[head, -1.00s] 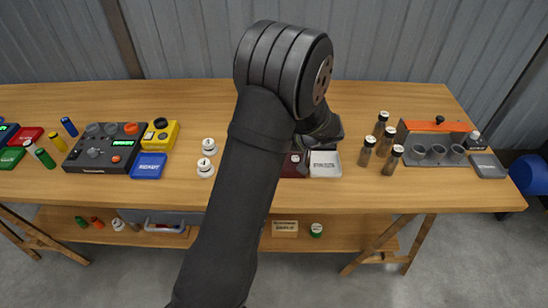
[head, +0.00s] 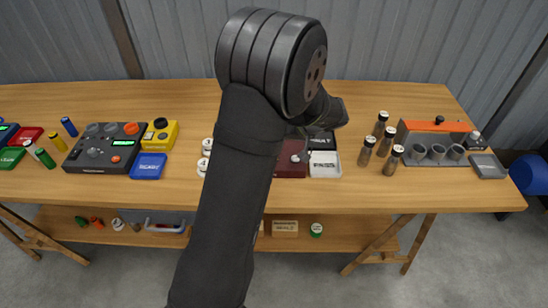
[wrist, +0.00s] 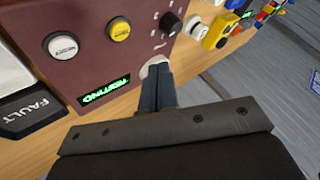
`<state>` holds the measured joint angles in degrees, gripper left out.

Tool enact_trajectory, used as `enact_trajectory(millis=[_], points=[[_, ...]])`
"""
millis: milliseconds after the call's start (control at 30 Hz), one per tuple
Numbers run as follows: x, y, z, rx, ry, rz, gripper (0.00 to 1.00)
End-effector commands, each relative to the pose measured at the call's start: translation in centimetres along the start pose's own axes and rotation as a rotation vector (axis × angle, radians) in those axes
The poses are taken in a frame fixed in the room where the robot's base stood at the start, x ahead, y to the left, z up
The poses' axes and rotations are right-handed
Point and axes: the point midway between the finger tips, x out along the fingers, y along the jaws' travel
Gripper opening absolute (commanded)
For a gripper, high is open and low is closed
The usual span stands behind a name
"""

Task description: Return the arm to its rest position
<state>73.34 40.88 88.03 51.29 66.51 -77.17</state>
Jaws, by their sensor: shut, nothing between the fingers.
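My gripper (wrist: 157,88) shows in the wrist view with its two dark fingers together and nothing between them. Its tips point at a maroon test box (wrist: 100,35) and overlap a pale round part on it; I cannot tell whether they touch. The box has a white button, a yellow button, a black knob and a lit green display that appears to read TESTING. In the head view the maroon box (head: 291,160) is partly hidden by my arm. My fingers are hidden there; the dark wrist end is above and behind the box.
A black FAULT tray (head: 322,142) and a white tray (head: 325,172) stand right of the box. Several dark-bodied bottles (head: 391,160) and an orange-topped rack (head: 437,128) stand further right. White round pieces (head: 204,165) and a blue tray (head: 148,166) are to the left. The wooden table's (head: 210,95) back strip is clear.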

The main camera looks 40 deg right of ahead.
Motion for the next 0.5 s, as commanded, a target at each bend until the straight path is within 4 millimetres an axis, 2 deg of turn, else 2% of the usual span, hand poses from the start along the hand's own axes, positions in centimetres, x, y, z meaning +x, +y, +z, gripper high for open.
enact_trajectory(millis=[500], points=[[0.43,0.30,0.31,0.000,-0.001,-0.001,0.00]])
